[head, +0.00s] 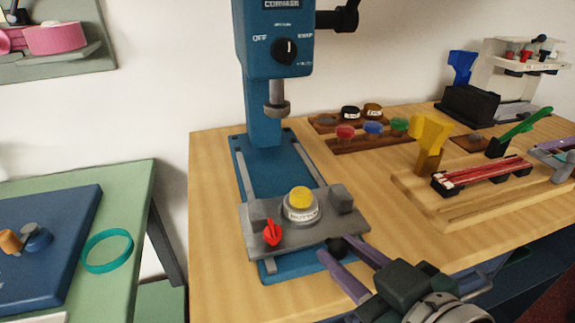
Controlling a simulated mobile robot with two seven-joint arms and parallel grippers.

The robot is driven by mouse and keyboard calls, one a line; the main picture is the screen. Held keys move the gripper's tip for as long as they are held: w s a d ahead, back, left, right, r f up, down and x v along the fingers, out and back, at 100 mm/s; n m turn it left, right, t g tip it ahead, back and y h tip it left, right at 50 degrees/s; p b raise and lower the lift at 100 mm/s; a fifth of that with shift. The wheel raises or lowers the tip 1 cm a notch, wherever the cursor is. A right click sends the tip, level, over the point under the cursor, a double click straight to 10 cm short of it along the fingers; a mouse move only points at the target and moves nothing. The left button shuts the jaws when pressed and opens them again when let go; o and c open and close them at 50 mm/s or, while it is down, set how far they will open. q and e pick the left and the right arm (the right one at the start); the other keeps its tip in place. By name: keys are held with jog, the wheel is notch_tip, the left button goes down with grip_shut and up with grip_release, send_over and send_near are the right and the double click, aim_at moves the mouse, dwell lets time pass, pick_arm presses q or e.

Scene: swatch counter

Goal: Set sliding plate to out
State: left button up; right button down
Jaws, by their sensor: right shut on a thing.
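The sliding plate (318,229) is a grey slab across two rails on the blue base of a press (264,160), at the front end of that base. It carries a round button with a yellow top (300,199), a red knob (271,233) and grey blocks. A dark knob (338,246) sits at its front right edge. My right gripper (341,251), with purple fingers, comes in from the lower right and is shut on this dark knob. The fingers partly hide the knob. My left gripper is not in view.
A wooden board with a yellow clamp (431,136) and red strips (482,175) lies to the right. Colored knobs on wooden strips (372,141) stand behind. A green table (128,195) with a teal ring (106,251) is at left, across a gap.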

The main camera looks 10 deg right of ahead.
jog(key=c, duration=0.6)
grip_release()
jog(key=shift+s, duration=0.15)
jog(key=shift+s, duration=0.1)
jog(key=p+v, duration=0.1)
jog(key=v, duration=0.8)
jog(key=shift+s+r+p, duration=0.15)
jog(key=shift+s+p, duration=0.15)
jog(key=shift+s, duration=0.1)
